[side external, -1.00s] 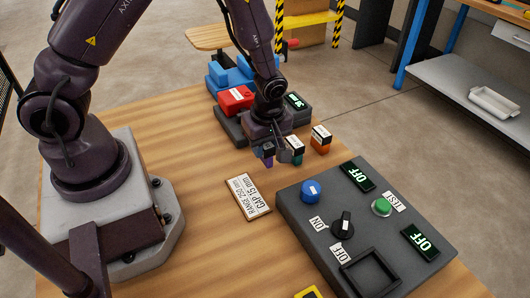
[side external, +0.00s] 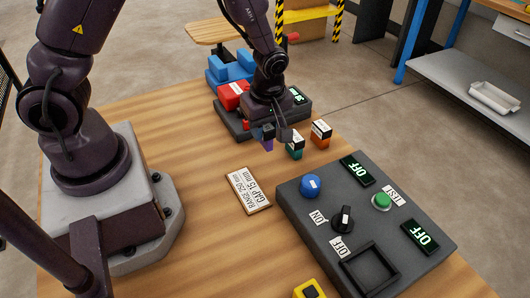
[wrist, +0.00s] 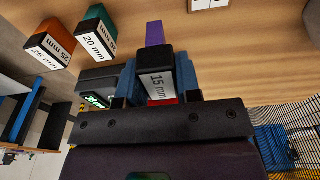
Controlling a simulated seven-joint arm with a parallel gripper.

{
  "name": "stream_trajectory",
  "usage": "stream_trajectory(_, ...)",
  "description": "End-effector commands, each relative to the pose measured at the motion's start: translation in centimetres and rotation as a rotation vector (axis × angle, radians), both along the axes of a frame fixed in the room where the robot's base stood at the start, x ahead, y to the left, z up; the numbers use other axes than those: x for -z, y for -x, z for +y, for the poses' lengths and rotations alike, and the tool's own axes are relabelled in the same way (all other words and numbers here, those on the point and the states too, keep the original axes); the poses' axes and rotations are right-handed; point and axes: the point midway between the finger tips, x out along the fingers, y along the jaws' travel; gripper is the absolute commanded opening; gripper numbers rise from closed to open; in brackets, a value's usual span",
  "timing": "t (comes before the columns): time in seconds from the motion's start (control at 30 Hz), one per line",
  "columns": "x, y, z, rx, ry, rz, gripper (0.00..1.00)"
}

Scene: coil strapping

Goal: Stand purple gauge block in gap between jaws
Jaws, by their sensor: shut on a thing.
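The purple gauge block (side external: 267,144), with a black cap marked 15 mm, is held in my gripper (side external: 275,133). In the wrist view the purple gauge block (wrist: 155,33) sticks out beyond my gripper (wrist: 157,83), its label between the fingers. My gripper is over the near side of a dark device (side external: 233,127) with a red block (side external: 232,95) and a lit display (side external: 297,95). The jaws' gap is hidden behind my gripper and wrist in the side view. The block is apart from the device's visible parts.
A teal block (side external: 294,149) marked 20 mm and an orange block (side external: 320,138) marked 25 mm stand close at the right. A sign (side external: 248,191) reads gap 15 mm. A grey control box (side external: 290,210) with OFF displays fills the front right. Open table lies left.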

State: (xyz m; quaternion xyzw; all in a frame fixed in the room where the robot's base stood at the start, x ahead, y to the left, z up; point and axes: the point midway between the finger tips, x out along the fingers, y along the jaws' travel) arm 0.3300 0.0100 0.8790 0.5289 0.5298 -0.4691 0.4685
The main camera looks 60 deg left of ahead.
Motion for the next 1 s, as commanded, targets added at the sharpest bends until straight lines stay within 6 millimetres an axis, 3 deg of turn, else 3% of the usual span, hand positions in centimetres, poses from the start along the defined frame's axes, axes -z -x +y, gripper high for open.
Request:
stream_trajectory(0.43,5.8,0.0,0.0,0.000,0.000,0.002,0.07)
stream_trajectory(0.93,6.8,-0.1,0.0,0.000,0.001,-0.002,0.07)
stream_trajectory(0.97,6.8,-0.1,0.0,0.000,0.001,-0.003,0.38)
stream_trajectory(1.0,6.7,-0.1,0.0,0.000,0.001,-0.003,0.47)
